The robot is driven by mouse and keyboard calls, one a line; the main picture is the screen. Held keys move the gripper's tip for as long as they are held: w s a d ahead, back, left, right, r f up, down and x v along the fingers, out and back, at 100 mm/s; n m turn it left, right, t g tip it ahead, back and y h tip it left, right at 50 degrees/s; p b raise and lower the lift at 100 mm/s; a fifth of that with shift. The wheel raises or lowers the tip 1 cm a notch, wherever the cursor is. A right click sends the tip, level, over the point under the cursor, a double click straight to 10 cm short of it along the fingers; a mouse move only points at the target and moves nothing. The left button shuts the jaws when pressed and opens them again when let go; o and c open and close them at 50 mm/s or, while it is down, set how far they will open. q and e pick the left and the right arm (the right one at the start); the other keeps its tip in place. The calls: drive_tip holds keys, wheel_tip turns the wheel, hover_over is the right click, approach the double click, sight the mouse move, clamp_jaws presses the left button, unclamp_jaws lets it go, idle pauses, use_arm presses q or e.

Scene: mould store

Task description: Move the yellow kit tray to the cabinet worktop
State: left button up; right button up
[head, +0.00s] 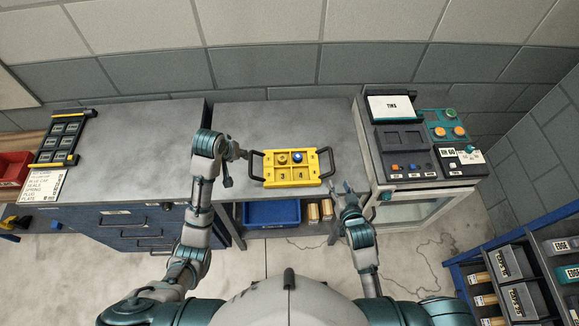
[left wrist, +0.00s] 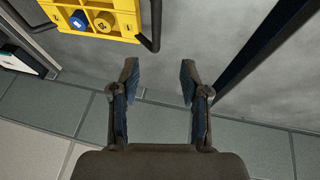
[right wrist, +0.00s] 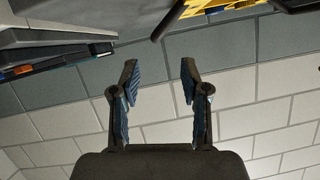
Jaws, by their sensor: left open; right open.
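The yellow kit tray (head: 285,179) lies flat on the middle grey table (head: 240,125), with a dark handle at each end. It holds round yellow parts and a blue one. My left gripper (head: 238,160) is open just left of the left handle, apart from it. My right gripper (head: 342,187) is open, right of and a little nearer than the right handle, holding nothing. The tray's edge and a handle also show in the left wrist view (left wrist: 125,10) and the right wrist view (right wrist: 215,8). The cabinet worktop (head: 130,140), above blue drawers, is left of the table.
A dark rack (head: 62,140) and a label card (head: 45,184) sit at the worktop's left end; the rest of it is bare. A blue bin (head: 272,213) stands below the table. A control station (head: 405,140) stands at the right, and a shelf rack (head: 510,265) at the lower right.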

sight(250, 162)
use_arm(q)
drive_tip(key=x, duration=0.6)
drive_tip(key=d+x, duration=0.1)
drive_tip(key=x, duration=0.2)
drive_tip(key=shift+s+d+r, duration=0.1)
drive_tip(key=shift+r, duration=0.05)
use_arm(e)
drive_tip(key=x, duration=0.5)
drive_tip(key=d+x, duration=0.1)
drive_tip(key=x, duration=0.2)
drive_tip(key=shift+w+f, duration=0.2)
drive_tip(key=shift+w, duration=0.15)
use_arm(q)
drive_tip(key=x, duration=0.3)
drive_tip(key=shift+w+a+f, duration=0.2)
drive_tip(key=shift+f, duration=0.15)
use_arm(e)
drive_tip(key=x, duration=0.3)
drive_tip(key=shift+w+a+f, duration=0.1)
drive_tip(key=shift+w+a, duration=0.2)
drive_tip(key=shift+w, duration=0.05)
use_arm(q)
drive_tip(key=shift+w+a+f, duration=0.1)
drive_tip(key=shift+w+f, duration=0.15)
drive_tip(key=shift+f, duration=0.3)
use_arm(e)
drive_tip(key=shift+w+a+f, duration=0.2)
drive_tip(key=shift+w+a, duration=0.1)
drive_tip(key=shift+w, duration=0.25)
